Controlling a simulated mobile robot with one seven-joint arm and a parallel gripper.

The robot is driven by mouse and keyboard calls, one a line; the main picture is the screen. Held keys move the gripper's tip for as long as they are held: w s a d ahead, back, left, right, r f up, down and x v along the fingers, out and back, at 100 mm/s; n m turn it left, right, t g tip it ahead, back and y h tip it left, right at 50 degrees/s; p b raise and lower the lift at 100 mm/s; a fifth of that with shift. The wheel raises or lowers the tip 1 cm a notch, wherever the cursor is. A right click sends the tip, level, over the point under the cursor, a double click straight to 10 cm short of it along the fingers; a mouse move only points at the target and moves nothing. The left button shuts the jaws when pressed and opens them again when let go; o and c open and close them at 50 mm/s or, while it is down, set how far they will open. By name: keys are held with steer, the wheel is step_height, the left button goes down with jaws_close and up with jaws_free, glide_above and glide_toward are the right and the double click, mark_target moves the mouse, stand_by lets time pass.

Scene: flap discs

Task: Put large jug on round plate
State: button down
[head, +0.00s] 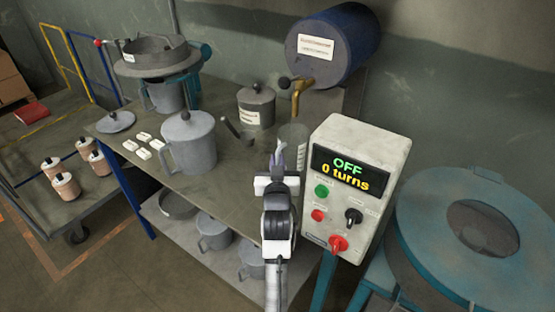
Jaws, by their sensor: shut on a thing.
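A large grey jug (190,148) with a lid and a side handle stands upright on the workbench, left of my gripper and apart from it. A flat round grey disc (116,122) with a dark knob lies at the bench's left end. I cannot tell whether it is the round plate. My gripper (278,160) is over the bench's right part, shut at the left side of a clear cylinder-shaped vessel (296,142). The grip itself is partly hidden by the gripper body.
White blocks (143,140) and a lidded grey pot (256,107) are on the bench (215,188). A blue drum (325,50) with a brass tap is behind. A control box (357,185) reading "OFF, 0 turns" and a teal round machine (420,225) crowd the right.

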steer(key=shift+f+b, duration=0.5)
steer(key=shift+f, duration=0.25)
steer(key=c, duration=1.5)
jaws_free()
steer(key=shift+f, duration=0.25)
steer(key=shift+r+p, duration=0.35)
steer(key=shift+r, duration=0.1)
steer(key=shift+s+r, duration=0.1)
steer(key=shift+s, duration=0.1)
steer(key=s+b, duration=0.3)
steer(key=s, duration=0.8)
steer(key=shift+s+a+r, duration=0.25)
steer(key=shift+s+r, duration=0.05)
steer(key=shift+r, duration=0.05)
